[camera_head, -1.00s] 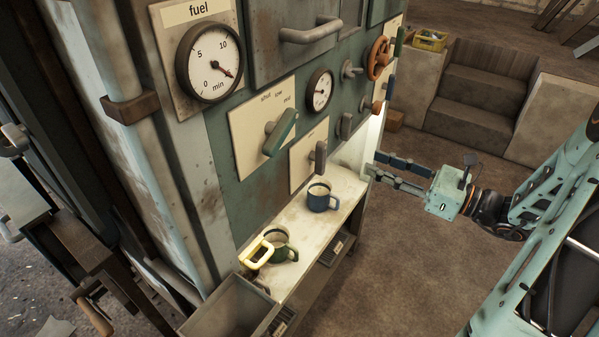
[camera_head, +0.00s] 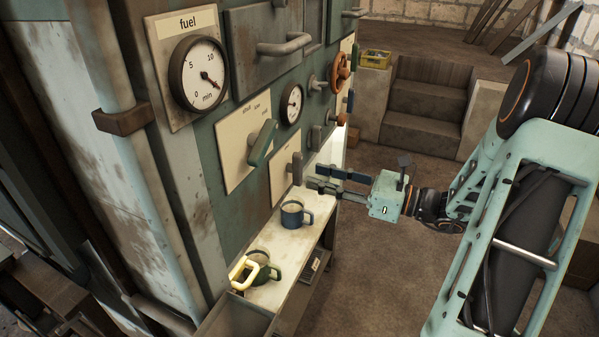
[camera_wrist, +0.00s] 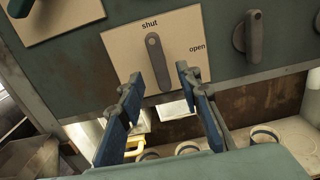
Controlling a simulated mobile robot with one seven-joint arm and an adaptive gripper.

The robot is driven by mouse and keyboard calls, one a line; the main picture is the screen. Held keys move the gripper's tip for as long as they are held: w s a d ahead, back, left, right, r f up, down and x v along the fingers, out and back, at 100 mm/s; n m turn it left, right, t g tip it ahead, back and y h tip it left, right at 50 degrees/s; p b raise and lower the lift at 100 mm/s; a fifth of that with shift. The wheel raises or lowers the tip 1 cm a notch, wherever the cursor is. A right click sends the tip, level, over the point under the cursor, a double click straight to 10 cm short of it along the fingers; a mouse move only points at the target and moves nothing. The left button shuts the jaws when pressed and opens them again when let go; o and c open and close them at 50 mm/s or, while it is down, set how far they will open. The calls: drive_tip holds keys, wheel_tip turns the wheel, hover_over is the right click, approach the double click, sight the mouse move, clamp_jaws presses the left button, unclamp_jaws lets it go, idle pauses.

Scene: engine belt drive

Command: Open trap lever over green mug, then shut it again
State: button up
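The grey trap lever (camera_wrist: 155,60) sits on a cream plate marked "shut" and "open" and stands near upright below "shut". The head view also shows this lever (camera_head: 297,168). The green mug (camera_head: 265,271) stands on the shelf below, partly hidden by a yellow handle in front of it. My gripper (camera_head: 316,178) is open and empty, just right of the lever in the head view. In the wrist view my gripper's fingertips (camera_wrist: 158,76) lie on either side of the lever's lower part. I cannot tell whether they touch it.
A blue mug (camera_head: 293,215) stands further along the pale shelf (camera_head: 274,294). A green lever (camera_head: 262,143) and a dark lever (camera_wrist: 253,36) stick out from the panel on either side. The floor (camera_head: 365,270) right of the shelf is clear.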

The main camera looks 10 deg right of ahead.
sight(302, 172)
drive_tip(key=x, duration=0.5)
drive_tip(key=shift+w+a, duration=0.2)
drive_tip(key=shift+a, duration=0.1)
clamp_jaws()
